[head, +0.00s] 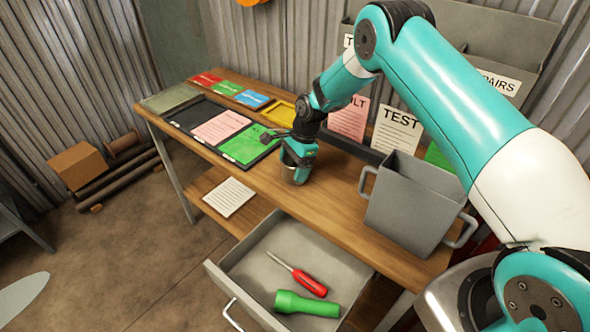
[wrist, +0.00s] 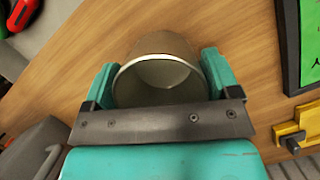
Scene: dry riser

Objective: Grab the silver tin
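The silver tin (head: 293,174) is a small metal cup on the wooden bench, below my gripper (head: 299,153) in the head view. In the wrist view the open-topped tin (wrist: 160,78) sits between the two teal fingers of my gripper (wrist: 160,82). Both fingers lie against its sides near the rim, with no clear gap. The tin looks upright and empty. Its base is at or very near the bench top; I cannot tell if it touches.
A grey two-handled bin (head: 408,205) stands to the right on the bench (head: 325,202). An open drawer (head: 262,262) below holds a red screwdriver (head: 309,283) and a green torch (head: 307,304). A dark tray (head: 190,117) with pink and green cards lies left. Notice cards (head: 396,132) stand behind.

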